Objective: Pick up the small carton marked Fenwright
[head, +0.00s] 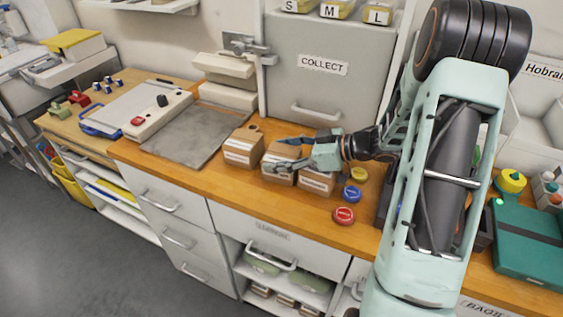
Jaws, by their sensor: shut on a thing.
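Three small brown cartons with white labels stand in a row on the wooden counter: a left carton (242,149), a middle carton (278,178) and a right carton (317,181). The label print is too small to read, so I cannot tell which is marked Fenwright. My gripper (282,154) reaches in from the right and is shut on the middle carton, with a finger on either side of its top. The fingers and wrist hide part of the middle and right cartons. I cannot tell whether the middle carton touches the counter.
Red (344,215), blue (352,194) and yellow (359,174) round items lie right of the cartons. A grey mat (195,134) lies to the left. A grey cabinet marked COLLECT (322,96) stands behind. My arm covers the counter's right part.

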